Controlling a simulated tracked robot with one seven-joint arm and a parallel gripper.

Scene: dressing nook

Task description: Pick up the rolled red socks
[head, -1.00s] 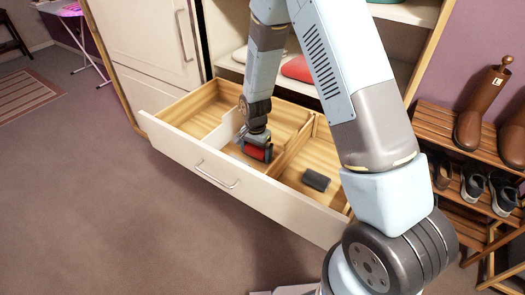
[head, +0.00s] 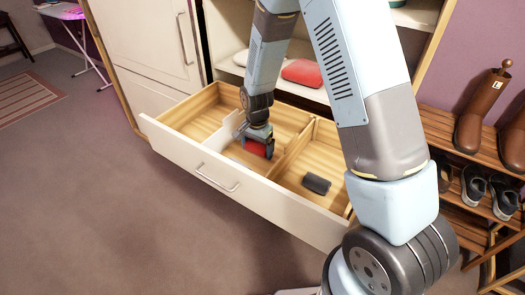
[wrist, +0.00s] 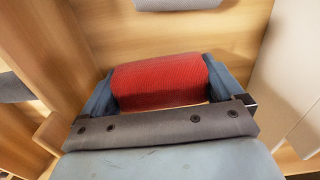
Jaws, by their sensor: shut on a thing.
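The rolled red socks (wrist: 160,82) sit between the two fingers of my gripper (wrist: 163,88) in the wrist view, with a finger against each end. In the head view my gripper (head: 258,146) is over the middle section of the open drawer, and the red socks (head: 256,149) show at its tip. My gripper is shut on the socks. The fingers and wrist hide part of the roll. I cannot tell how far the socks are above the drawer floor.
A red folded item (head: 304,72) lies on the shelf behind. A shoe rack (head: 455,150) with boots and shoes stands at the right.

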